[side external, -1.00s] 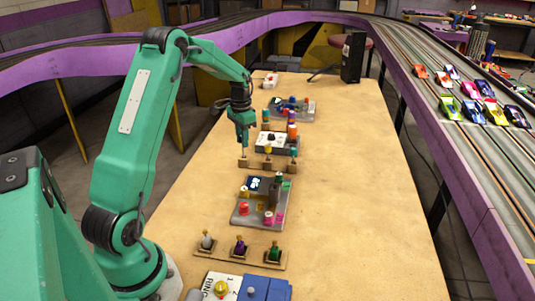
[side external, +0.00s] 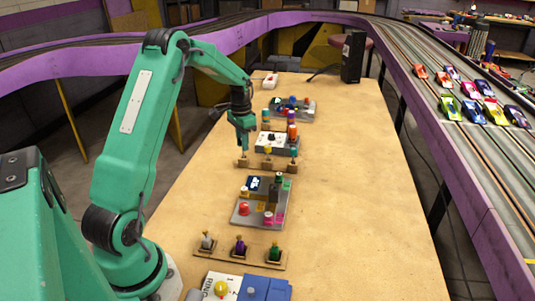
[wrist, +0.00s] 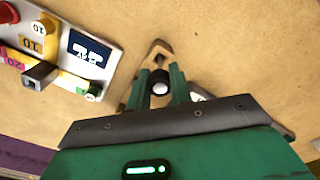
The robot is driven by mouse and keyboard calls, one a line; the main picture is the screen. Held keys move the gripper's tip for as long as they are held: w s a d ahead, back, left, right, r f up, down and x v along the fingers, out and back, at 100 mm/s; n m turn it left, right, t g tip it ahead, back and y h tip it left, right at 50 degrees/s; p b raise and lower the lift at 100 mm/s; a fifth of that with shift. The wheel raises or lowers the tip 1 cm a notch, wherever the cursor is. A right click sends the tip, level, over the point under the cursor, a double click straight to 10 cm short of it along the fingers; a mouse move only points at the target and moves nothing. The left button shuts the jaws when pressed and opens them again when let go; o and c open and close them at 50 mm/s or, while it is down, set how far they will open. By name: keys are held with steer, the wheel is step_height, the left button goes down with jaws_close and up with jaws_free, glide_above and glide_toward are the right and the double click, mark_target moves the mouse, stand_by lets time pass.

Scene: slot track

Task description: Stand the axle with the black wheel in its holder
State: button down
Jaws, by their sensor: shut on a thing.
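My gripper (side external: 243,148) is over the left end of a wooden holder strip (side external: 268,164) in the side view. In the wrist view, my gripper (wrist: 161,84) has its two green fingers closed around an axle with a black wheel (wrist: 160,76). Its pale end faces the camera. The end of the wooden holder (wrist: 157,47) shows just beyond the fingers. The gripper hides most of the holder there, and I cannot tell whether the axle is seated. An axle with a yellow top (side external: 267,150) and one with a teal top (side external: 294,152) stand in the holder's other places.
A grey tray with coloured parts (side external: 246,213) lies in front of the holder. A second wooden strip with three knobs (side external: 240,251) is nearer the camera. The table's right side is clear.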

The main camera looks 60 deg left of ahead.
steer(key=shift+f, duration=0.7)
stand_by(0.6)
steer(key=c, duration=1.2)
jaws_free()
steer(key=shift+o, duration=0.2)
steer(key=shift+r, duration=0.1)
